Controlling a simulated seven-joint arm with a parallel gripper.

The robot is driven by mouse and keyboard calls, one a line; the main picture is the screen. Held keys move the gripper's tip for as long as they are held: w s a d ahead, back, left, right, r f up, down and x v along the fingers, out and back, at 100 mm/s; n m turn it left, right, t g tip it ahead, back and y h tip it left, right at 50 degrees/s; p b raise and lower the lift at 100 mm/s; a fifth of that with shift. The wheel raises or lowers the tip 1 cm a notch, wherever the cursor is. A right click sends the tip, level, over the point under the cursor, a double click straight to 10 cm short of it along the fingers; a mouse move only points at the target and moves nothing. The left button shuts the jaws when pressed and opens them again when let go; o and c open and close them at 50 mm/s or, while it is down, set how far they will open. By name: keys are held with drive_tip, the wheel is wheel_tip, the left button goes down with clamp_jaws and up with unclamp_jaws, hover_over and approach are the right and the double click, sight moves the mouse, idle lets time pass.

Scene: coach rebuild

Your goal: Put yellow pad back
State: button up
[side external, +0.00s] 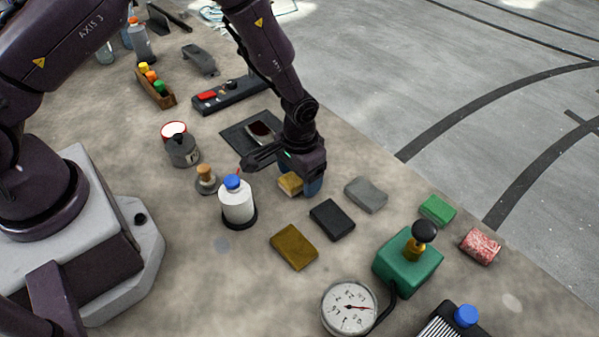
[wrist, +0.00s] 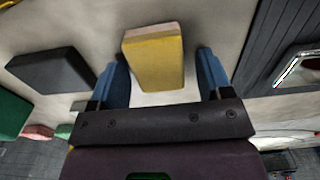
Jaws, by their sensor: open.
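The yellow pad (side external: 290,185) shows in the side view, partly hidden by my gripper (side external: 301,184). In the wrist view the yellow pad (wrist: 155,62), with a paler pinkish end face, lies between the two blue fingers of my gripper (wrist: 160,72). The fingers are spread wide, with a gap on each side of the pad. The pad appears to be on the table; its underside is hidden. A flat olive-brown pad (side external: 294,247) lies nearer the front. A black pad (side external: 332,219) and a grey pad (side external: 366,194) lie to the right of my gripper.
A white bottle with a blue cap (side external: 238,203) stands close left of my gripper. A dark tray (side external: 247,138) lies behind it. A green block with a black knob (side external: 408,262), a gauge (side external: 349,308), a green pad (side external: 437,209) and a red speckled block (side external: 480,246) stand right and front.

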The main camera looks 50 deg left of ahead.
drive_tip(key=s+a+r+t, duration=0.1)
drive_tip(key=s+a+r, duration=0.15)
drive_tip(key=r, duration=1.15)
drive_tip(key=s+a+r+t, duration=0.2)
drive_tip(key=s+r, duration=0.2)
drive_tip(key=r, duration=1)
drive_tip(key=s+a+r+t, duration=0.1)
drive_tip(key=s+a+r, duration=0.1)
drive_tip(key=s, duration=0.4)
drive_tip(key=s+a+r+t, duration=0.1)
drive_tip(key=s+r, duration=0.4)
drive_tip(key=s, duration=0.2)
drive_tip(key=shift+a+t, duration=0.3)
drive_tip(key=shift+a, duration=0.1)
drive_tip(key=shift+s, duration=0.1)
